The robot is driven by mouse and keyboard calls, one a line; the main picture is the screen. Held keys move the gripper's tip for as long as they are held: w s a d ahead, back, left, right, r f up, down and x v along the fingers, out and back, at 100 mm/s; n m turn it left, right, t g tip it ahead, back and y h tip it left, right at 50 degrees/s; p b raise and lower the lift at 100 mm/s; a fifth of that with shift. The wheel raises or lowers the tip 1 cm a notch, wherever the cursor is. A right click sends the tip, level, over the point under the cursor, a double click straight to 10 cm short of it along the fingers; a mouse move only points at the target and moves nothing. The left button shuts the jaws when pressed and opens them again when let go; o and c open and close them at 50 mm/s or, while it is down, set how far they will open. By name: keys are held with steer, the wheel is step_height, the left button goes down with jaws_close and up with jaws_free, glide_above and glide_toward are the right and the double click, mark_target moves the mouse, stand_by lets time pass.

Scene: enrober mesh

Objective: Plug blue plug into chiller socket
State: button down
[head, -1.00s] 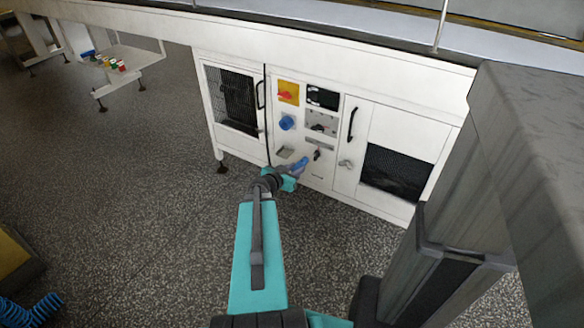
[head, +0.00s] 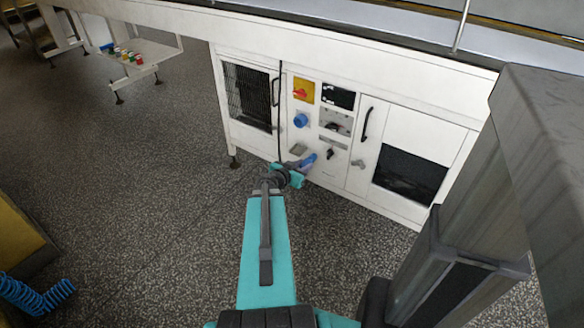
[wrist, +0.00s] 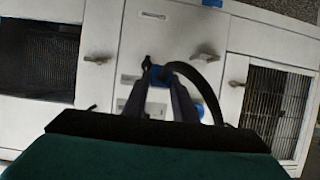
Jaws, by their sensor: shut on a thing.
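The blue plug (head: 308,161) is held at the end of my arm, in front of the lower part of the white cabinet's control panel. My gripper (head: 299,170) is shut on it. In the wrist view the dark fingers (wrist: 158,98) close around the plug (wrist: 157,73), and a black cable loops away to the right. The blue round chiller socket (head: 300,120) is on the panel, above and slightly left of the plug in the head view. A blue part beside the right finger in the wrist view (wrist: 201,110) appears to be this socket. The plug and socket are apart.
A yellow plate with a red switch (head: 303,92) and a dark display (head: 338,97) sit above the socket. Grilled doors flank the panel; a door handle (head: 366,124) sticks out. A grey column stands at right.

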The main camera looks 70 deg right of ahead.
steer(key=w+a+r+n+t, duration=0.25)
steer(key=w+a+r, duration=0.2)
steer(key=w, duration=0.75)
steer(key=w+a+r+n+t, duration=0.25)
steer(key=w+a, duration=0.25)
steer(key=w, duration=0.6)
steer(key=w+a+r+n+t, duration=0.25)
steer(key=w+a+r, duration=0.2)
steer(key=w, duration=0.75)
steer(key=w+a+r+n+t+y, duration=0.2)
steer(key=w+a+r+t, duration=0.15)
steer(key=w+a, duration=0.55)
steer(key=w+a+r+n+t+y, duration=0.2)
steer(key=w+a+r+n, duration=0.15)
steer(key=w+a, duration=0.5)
steer(key=w+a+r+n+t+y, duration=0.1)
steer(key=a+r, duration=0.4)
steer(key=a, duration=0.7)
steer(key=w+a+r+n+t+y, duration=0.1)
steer(key=w+a+r+n+y, duration=0.3)
steer(key=a, duration=0.8)
steer(key=w+a+r+n+t+y, duration=0.1)
steer(key=a+r+y, duration=0.3)
steer(key=a, duration=0.9)
steer(key=shift+w+r+n+t, duration=0.3)
steer(key=shift+w+r+n, duration=0.45)
steer(key=shift+r, duration=0.2)
